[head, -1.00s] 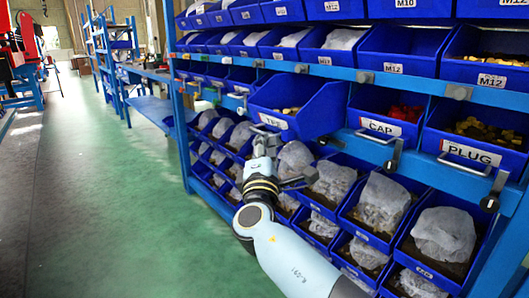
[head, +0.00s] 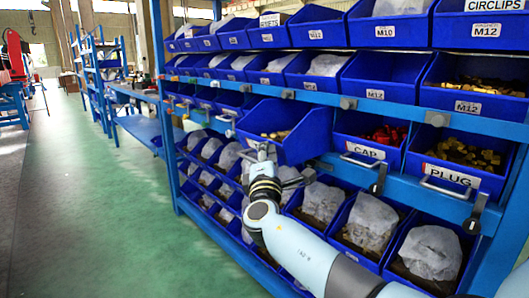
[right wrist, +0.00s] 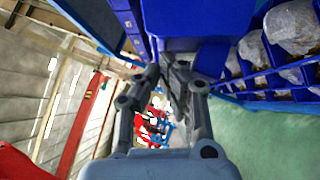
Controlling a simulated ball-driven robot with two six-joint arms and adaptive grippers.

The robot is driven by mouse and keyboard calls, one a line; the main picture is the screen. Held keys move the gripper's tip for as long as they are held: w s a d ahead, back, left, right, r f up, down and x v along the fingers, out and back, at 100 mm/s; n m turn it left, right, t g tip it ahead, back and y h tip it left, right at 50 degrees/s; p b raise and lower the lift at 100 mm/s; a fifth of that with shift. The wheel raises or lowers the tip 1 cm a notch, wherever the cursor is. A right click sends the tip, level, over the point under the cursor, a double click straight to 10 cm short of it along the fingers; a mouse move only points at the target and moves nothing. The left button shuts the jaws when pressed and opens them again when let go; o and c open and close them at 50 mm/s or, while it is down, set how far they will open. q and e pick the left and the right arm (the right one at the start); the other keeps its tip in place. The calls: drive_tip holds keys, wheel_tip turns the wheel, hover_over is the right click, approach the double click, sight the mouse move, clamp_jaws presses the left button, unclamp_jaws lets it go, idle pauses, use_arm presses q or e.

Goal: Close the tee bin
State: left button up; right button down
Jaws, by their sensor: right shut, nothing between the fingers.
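The tee bin (head: 282,128) is a blue bin on the middle shelf row in the head view, with yellow-brown parts inside. It juts out well past the CAP and PLUG bins beside it. My right gripper (head: 260,152) is shut and empty at the bin's front face, covering its label area. Whether it touches the bin is not clear. In the right wrist view the closed fingers (right wrist: 172,66) lie just below a blue bin surface (right wrist: 185,20). My left gripper is out of view.
The CAP bin (head: 365,150) with red parts and the PLUG bin (head: 452,174) sit to the right with front handles. Below are bins with bagged parts (head: 322,202). The green floor (head: 90,210) at left is clear.

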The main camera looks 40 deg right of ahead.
sight(315, 134)
drive_tip(key=d+b, duration=0.2)
drive_tip(key=d, duration=0.4)
drive_tip(key=w+d+b, duration=0.1)
drive_tip(key=d+b, duration=0.2)
drive_tip(key=d, duration=0.3)
drive_tip(key=d+b, duration=0.2)
drive_tip(key=d, duration=0.4)
drive_tip(key=shift+w+d+f+b, duration=0.15)
drive_tip(key=shift+w+d+b, duration=0.05)
drive_tip(key=shift+b, duration=0.2)
drive_tip(key=shift+d, duration=0.45)
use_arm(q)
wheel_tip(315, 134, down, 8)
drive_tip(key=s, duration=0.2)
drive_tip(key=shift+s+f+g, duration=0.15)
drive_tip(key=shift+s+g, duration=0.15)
use_arm(e)
drive_tip(key=shift+w+d+r, duration=0.1)
drive_tip(key=shift+r, duration=0.1)
